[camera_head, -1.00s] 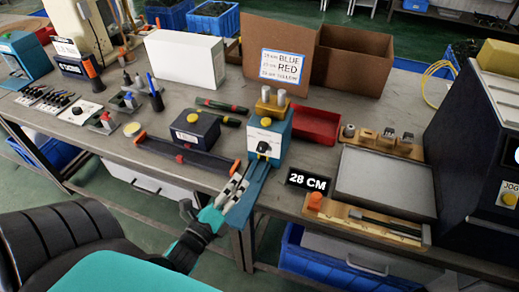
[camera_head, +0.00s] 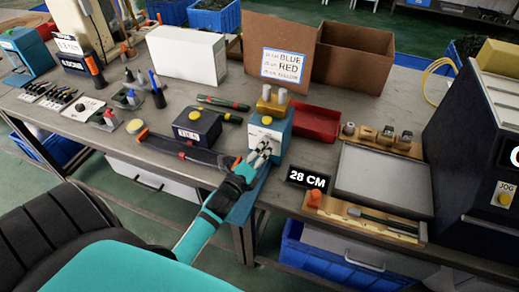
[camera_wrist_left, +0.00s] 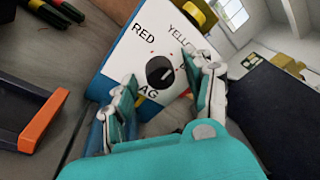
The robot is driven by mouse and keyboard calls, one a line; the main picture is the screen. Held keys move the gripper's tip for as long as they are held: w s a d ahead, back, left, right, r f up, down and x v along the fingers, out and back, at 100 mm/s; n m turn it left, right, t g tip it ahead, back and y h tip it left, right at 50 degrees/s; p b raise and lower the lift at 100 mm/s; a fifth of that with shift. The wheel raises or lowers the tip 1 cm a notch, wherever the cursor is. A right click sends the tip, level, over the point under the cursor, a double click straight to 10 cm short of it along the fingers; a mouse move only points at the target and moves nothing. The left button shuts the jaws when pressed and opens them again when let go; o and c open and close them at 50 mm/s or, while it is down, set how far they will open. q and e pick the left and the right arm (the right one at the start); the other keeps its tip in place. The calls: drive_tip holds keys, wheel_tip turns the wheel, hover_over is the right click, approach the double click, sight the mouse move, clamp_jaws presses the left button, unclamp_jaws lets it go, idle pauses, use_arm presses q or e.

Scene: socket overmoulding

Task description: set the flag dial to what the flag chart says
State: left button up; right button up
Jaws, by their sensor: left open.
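The flag dial is a black round knob (camera_wrist_left: 160,72) on the white face of a blue box (camera_head: 270,130). In the left wrist view its face shows the words RED and part of YELLOW, and "AG" below the knob. My left gripper (camera_head: 260,152) is open in front of this face, with its fingers (camera_wrist_left: 168,88) on either side of the knob; I cannot tell whether they touch it. In the head view the gripper hides the knob. The flag chart (camera_head: 282,66) is a white card with BLUE, RED and YELLOW lines; its small figures are hard to read. A black sign (camera_head: 308,180) reads 28 CM.
A black tray with orange ends (camera_head: 180,149) and a dark box with a yellow button (camera_head: 197,124) stand left of the dial box. A red bin (camera_head: 317,123) stands behind it to the right. A grey plate (camera_head: 384,180) lies further right.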

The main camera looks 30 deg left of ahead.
use_arm(q)
drive_tip(key=c, duration=0.4)
clamp_jaws()
drive_tip(key=shift+n, duration=0.4)
drive_tip(key=n, duration=0.6)
drive_tip(key=shift+f+t, duration=0.1)
drive_tip(key=shift+t, duration=0.2)
drive_tip(key=n+y, duration=0.1)
drive_tip(key=n, duration=0.4)
drive_tip(key=shift+n+t, duration=0.3)
drive_tip(key=shift+n+y, duration=0.3)
